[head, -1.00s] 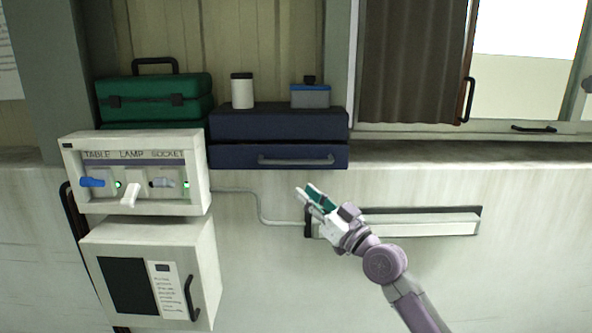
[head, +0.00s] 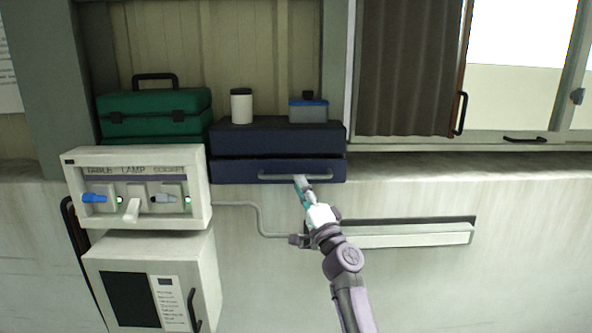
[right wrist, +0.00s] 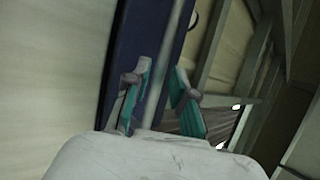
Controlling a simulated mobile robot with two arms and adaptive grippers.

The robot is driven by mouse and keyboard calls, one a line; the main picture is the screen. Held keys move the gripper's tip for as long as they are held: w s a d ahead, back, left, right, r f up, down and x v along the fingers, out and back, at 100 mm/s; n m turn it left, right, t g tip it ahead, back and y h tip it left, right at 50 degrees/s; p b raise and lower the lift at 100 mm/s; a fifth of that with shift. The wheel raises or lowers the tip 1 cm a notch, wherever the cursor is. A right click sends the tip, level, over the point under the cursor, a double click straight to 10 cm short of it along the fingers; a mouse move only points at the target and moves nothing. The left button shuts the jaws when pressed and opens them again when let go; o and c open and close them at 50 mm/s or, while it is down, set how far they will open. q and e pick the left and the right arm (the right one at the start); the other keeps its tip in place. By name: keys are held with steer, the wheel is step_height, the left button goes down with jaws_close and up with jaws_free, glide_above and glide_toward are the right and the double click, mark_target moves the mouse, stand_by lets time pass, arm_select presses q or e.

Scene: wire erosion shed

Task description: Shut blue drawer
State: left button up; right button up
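The blue drawer (head: 230,171) is the lower part of a dark blue box (head: 290,141) on the ledge. A dark gap shows above its front; how far it stands out I cannot tell. A grey bar handle (head: 275,178) runs across the front. My right gripper (head: 301,182) is at the right part of the handle, pointing at the drawer. In the right wrist view its two teal-lined fingers (right wrist: 162,82) are apart, with the handle bar (right wrist: 166,75) between them and the blue front (right wrist: 145,45) beyond. Contact is unclear. My left gripper is not in view.
A white canister (head: 241,106) and a small grey-blue box (head: 308,111) stand on the blue box. A green case (head: 155,115) and a switch panel (head: 138,216) are to the left. A white rail (head: 410,236) runs along the wall below.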

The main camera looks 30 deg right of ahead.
mark_target(279, 164)
steer(key=shift+p+x, duration=0.4)
steer(key=shift+x, duration=1.45)
jaws_close()
